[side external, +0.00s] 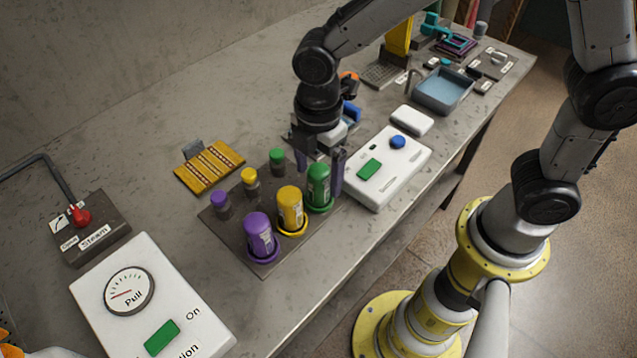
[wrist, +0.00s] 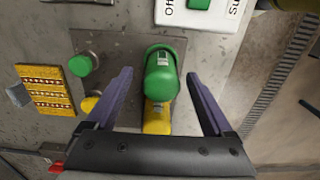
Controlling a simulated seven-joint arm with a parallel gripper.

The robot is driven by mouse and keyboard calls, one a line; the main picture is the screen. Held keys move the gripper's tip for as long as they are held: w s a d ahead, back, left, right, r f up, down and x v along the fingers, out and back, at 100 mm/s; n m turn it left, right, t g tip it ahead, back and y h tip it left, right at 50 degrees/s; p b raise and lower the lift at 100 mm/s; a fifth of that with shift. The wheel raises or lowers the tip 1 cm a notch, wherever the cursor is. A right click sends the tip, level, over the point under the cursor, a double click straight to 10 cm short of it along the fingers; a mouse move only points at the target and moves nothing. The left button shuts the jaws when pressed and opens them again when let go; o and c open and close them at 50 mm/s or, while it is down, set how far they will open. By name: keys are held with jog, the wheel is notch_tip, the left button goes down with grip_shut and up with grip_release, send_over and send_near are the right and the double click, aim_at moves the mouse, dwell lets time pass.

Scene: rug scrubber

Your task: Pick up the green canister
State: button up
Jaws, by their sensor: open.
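The green canister (side external: 318,188) stands upright in a green ring at the right end of the front row on a dark plate (side external: 231,237). In the wrist view the green canister (wrist: 161,76) lies between my two fingers, with a gap on each side. My gripper (side external: 320,170) is open and points down, its fingers on either side of the canister in the side external view. In the wrist view my gripper (wrist: 158,80) shows two purple-grey fingers spread apart. I cannot tell whether a finger touches the canister.
A yellow canister (side external: 290,209) stands close beside the green one, then a purple canister (side external: 259,236). Smaller green (side external: 277,161), yellow (side external: 250,181) and purple (side external: 220,203) pieces stand behind. A white box (side external: 387,167) with a green button is close on the right.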

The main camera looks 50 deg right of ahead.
aim_at(319, 187)
jog(key=shift+f, duration=2)
grip_shut()
